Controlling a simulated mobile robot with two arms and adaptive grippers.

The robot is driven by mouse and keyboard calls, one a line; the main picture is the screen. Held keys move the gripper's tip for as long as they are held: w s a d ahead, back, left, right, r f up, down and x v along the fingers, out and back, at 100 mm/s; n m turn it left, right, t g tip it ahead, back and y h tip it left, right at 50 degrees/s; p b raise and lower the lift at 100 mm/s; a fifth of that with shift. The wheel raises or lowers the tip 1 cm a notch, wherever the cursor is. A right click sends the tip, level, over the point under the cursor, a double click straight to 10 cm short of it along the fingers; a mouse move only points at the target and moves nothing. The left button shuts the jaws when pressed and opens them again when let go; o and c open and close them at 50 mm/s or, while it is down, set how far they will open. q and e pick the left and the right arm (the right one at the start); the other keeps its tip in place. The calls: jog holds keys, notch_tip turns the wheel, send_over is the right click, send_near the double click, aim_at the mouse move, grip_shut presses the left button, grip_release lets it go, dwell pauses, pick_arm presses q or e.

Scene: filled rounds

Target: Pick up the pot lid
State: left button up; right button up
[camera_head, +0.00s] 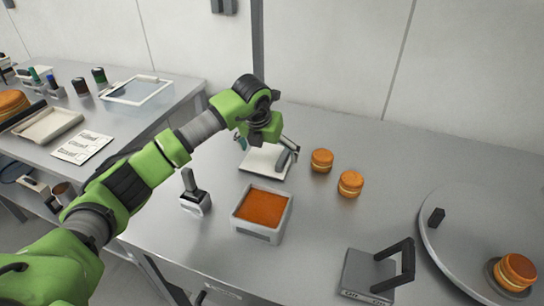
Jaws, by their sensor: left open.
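A pale, flat, square piece (262,163), which looks like the pot lid, lies on the steel table behind the square pot (284,217) of orange-brown filling. My left gripper (268,147) is open above the lid, one finger to each side. The gripper and wrist cover the lid's far part, and I cannot see its handle clearly. I cannot tell whether a finger touches it. The pot stands uncovered, nearer the camera. My right gripper is not in view.
Two orange rounds (322,160) sit right of the lid. A small black-handled tool (195,201) stands left of the pot. A black-handled plate (366,272) and a big grey disc (462,245) with another round lie to the right. A second table (112,121) is at left.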

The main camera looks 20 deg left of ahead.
pick_arm(q)
jog(key=shift+f+b, duration=0.3)
jog(key=shift+f, duration=0.1)
dwell(0.4)
jog(key=c, duration=0.8)
jog(key=shift+c, duration=0.2)
